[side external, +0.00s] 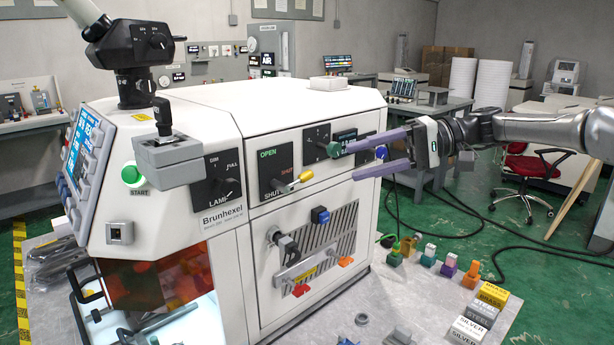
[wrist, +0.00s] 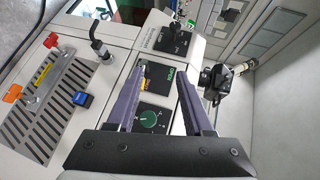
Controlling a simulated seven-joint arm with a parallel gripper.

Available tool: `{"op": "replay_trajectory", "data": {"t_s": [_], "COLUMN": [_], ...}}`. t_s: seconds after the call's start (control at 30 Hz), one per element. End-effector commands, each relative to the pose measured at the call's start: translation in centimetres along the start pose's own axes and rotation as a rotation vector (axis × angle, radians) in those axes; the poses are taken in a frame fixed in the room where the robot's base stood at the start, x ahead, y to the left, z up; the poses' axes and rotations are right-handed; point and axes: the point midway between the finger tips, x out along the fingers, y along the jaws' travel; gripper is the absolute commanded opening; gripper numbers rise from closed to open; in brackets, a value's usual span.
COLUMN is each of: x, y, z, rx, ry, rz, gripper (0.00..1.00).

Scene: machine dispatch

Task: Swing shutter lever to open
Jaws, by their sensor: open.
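The shutter lever (side external: 305,176) has a yellow grip and sticks out from the low part of a dark panel on the white machine's front. OPEN is printed at the top of this panel (side external: 267,168) and SHUT at the bottom; the lever sits near SHUT. My gripper (side external: 352,162) has purple fingers, is open and empty, and is to the right of the lever, apart from it. In the wrist view, the OPEN panel (wrist: 154,72) shows between the fingers, and the yellow grip (wrist: 143,82) is partly hidden by one finger.
A green knob (side external: 335,149) is close to the fingertips. A lamp dial (side external: 222,188) is left of the shutter panel. A vented door with a latch handle (side external: 287,243) is below. Several coloured blocks (side external: 448,266) stand on the bench at right.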

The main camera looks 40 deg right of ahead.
Motion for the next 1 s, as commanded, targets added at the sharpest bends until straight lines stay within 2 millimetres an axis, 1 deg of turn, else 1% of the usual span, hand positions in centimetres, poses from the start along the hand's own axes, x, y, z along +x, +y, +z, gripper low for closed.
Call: {"op": "replay_trajectory", "data": {"t_s": [0.03,0.1,0.17,0.23,0.33,0.47,0.8,1.0], "x": [-1.1,-2.2,-2.8,-3.2,-2.9,-1.2,5.4,8.5], "y": [1.1,2.5,3.4,3.6,3.6,3.6,3.6,3.6], "z": [-2.2,-3.8,-4.4,-4.7,-4.8,-4.9,-5.6,-6.1], "rx": [0.038,0.074,0.097,0.102,0.103,0.102,0.102,0.103], "ry": [0.046,0.086,0.106,0.12,0.123,0.119,0.117,0.119], "rz": [-0.02,-0.021,-0.018,-0.017,-0.016,-0.014,-0.013,-0.013], "gripper": [0.52,0.52,0.52,0.52,0.52,0.52,0.52,0.52]}}
